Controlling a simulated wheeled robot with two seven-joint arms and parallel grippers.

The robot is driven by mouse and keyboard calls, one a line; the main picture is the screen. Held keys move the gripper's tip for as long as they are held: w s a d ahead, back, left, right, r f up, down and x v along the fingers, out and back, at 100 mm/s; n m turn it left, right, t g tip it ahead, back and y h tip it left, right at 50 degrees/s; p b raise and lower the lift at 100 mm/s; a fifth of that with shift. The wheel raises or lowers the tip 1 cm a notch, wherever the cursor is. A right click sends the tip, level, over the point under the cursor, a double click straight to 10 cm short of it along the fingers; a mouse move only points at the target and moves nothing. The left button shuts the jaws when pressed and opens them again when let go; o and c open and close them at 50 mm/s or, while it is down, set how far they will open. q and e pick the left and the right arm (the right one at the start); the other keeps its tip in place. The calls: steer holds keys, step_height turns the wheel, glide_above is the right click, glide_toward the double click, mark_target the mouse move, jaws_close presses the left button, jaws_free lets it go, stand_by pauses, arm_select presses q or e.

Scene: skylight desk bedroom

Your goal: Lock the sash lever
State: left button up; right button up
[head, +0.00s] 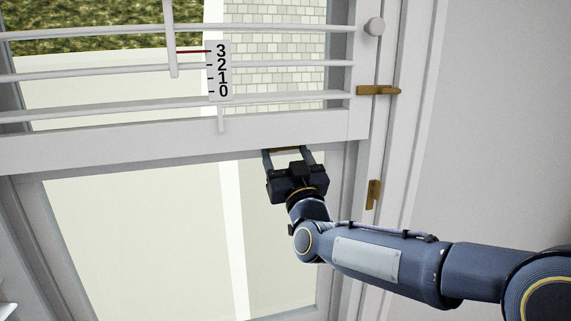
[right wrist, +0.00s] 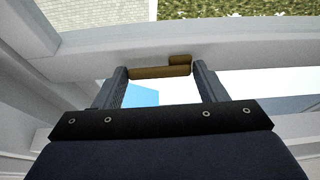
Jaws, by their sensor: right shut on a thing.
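My right gripper (head: 287,151) is at the lower edge of the sash's bottom rail (head: 180,140). Its fingers are spread wide and shut on the two ends of a brass bar (right wrist: 160,71), which the right wrist view shows between the fingertips against the rail. In the head view the bar is mostly hidden. A brass lever (head: 378,90) lies horizontally on the right of the window frame, level with the sash's lower part. A second brass piece (head: 374,194) stands upright on the frame below it. My left gripper is out of view.
A white plate marked 0 to 3 (head: 219,72) is in front of the sash, with a red line at 3. White horizontal bars (head: 120,71) cross the sash. The wall (head: 490,130) to the right is bare.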

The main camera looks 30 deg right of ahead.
steer(key=o, duration=0.9)
steer(key=shift+d, duration=0.1)
steer(key=shift+o, duration=0.2)
steer(key=shift+s, duration=0.1)
steer(key=shift+s+f, duration=0.25)
steer(key=shift+s, duration=0.05)
steer(key=b+v, duration=0.2)
steer(key=v, duration=0.5)
